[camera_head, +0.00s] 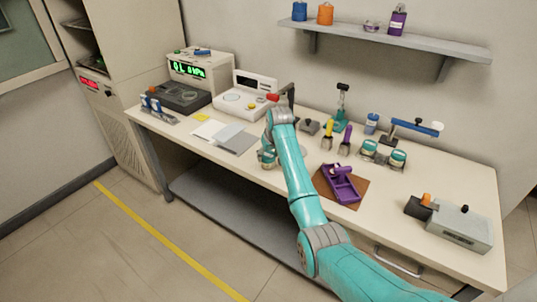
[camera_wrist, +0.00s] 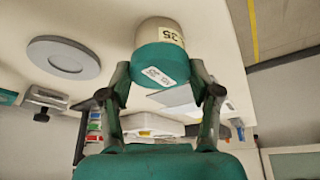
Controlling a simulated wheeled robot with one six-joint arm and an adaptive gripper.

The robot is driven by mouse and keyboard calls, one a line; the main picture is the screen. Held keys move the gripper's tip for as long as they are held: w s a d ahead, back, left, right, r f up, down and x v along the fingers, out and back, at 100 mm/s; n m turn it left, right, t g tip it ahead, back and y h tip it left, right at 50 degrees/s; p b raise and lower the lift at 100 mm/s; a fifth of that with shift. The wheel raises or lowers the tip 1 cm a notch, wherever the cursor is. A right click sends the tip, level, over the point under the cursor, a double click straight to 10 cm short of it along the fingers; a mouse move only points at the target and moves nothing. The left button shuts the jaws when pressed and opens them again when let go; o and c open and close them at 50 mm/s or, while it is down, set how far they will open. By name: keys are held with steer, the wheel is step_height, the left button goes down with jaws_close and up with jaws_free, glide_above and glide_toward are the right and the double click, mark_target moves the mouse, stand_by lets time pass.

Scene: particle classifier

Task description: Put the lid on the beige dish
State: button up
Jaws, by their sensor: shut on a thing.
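My gripper (camera_wrist: 160,72) is shut on the lid, one finger on each side. In the head view my arm hides much of this spot.
A flat grey disc (camera_wrist: 63,58) lies on the bench nearby. Grey and yellow sheets (camera_head: 228,137) lie to the left. A purple tray (camera_head: 343,186) sits on a brown mat. Instruments (camera_head: 246,97) line the back.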

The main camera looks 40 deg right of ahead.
steer(key=o, duration=1.1)
steer(key=shift+r, duration=0.1)
steer(key=v, duration=1.1)
steer(key=shift+s+r, duration=0.2)
steer(key=shift+r, duration=0.15)
